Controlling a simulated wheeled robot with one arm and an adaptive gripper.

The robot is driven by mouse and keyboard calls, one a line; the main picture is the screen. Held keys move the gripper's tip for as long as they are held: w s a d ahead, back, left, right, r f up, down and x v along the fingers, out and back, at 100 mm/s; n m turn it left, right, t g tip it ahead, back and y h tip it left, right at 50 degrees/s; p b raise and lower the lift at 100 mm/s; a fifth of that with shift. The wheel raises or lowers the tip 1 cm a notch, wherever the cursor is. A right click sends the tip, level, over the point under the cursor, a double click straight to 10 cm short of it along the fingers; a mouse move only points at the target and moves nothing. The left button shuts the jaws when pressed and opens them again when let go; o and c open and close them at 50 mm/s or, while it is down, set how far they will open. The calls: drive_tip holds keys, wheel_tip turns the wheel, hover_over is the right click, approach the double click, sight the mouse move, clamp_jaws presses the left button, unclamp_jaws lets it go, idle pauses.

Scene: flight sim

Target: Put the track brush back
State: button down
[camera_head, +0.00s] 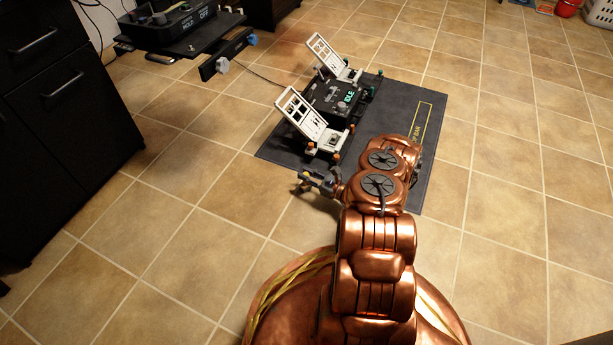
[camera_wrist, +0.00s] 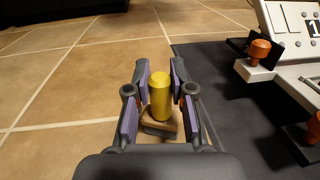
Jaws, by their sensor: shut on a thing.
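My gripper (camera_wrist: 160,100) is shut on the track brush. In the wrist view the track brush (camera_wrist: 161,95) shows as an upright yellow cylindrical handle between the purple-padded fingers, with a tan wooden block below it. Its underside is hidden, and I cannot tell whether it touches the floor. The brush is too small to make out clearly there.
The pedal unit (camera_head: 335,100), with two white tilted pedals and orange knobs, stands on the mat. The mat's right side has a yellow outlined strip (camera_head: 419,110) with partly hidden lettering. A black cabinet (camera_head: 60,90) and control panel stand at left. Tiled floor is clear between.

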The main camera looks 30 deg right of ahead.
drive_tip(key=shift+f, duration=0.15)
drive_tip(key=c, duration=1)
unclamp_jaws()
